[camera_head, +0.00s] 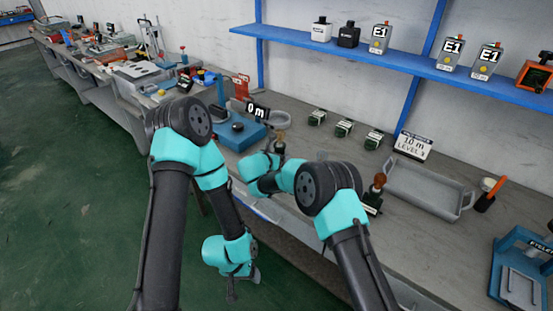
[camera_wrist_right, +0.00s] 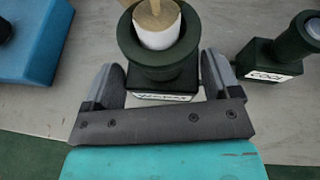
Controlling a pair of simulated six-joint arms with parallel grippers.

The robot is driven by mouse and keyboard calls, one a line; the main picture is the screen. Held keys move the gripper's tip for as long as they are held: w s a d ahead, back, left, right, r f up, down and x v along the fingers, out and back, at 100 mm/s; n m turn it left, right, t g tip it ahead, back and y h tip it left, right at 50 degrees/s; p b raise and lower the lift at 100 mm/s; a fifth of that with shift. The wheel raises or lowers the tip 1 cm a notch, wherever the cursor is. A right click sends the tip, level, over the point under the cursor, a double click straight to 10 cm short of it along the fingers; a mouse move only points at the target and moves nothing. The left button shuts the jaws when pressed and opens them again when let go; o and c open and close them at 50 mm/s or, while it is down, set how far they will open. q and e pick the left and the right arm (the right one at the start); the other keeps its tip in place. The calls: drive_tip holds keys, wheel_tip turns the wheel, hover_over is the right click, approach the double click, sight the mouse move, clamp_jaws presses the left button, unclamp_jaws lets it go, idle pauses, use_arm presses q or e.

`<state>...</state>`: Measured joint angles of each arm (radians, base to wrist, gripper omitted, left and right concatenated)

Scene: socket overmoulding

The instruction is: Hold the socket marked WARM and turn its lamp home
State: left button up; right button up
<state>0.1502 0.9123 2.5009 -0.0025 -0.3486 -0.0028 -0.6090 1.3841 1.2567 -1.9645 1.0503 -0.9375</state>
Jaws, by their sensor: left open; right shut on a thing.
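A dark green socket (camera_wrist_right: 160,58) stands between the fingers of my right gripper (camera_wrist_right: 160,82), which is shut on it. Its white label (camera_wrist_right: 163,97) is partly hidden and I cannot read it surely. A lamp with a white collar and tan upper part (camera_wrist_right: 157,27) stands in the socket's mouth; its top is cut off, and how far it is seated is unclear. In the head view the lamp (camera_head: 281,134) shows small above my right gripper (camera_head: 279,149). My left gripper (camera_head: 245,287) is open and empty, low in front of the bench edge.
A socket marked COOL (camera_wrist_right: 272,62) stands right of the held one. Several dark sockets (camera_head: 344,128) line the bench. A brown-topped lamp (camera_head: 378,181) stands near a grey tray (camera_head: 430,189). A blue base (camera_head: 238,132) is at left; a level sign (camera_head: 413,144) stands behind.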

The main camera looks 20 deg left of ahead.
drive_tip(key=shift+w+a, duration=0.4)
drive_tip(key=shift+w, duration=0.8)
drive_tip(key=shift+w+a, duration=0.35)
drive_tip(key=shift+w, duration=0.9)
drive_tip(key=shift+w+a, duration=0.4)
drive_tip(key=shift+w, duration=0.8)
drive_tip(key=shift+f, duration=2.2)
drive_tip(key=shift+f, duration=0.2)
use_arm(q)
drive_tip(key=shift+c, duration=0.4)
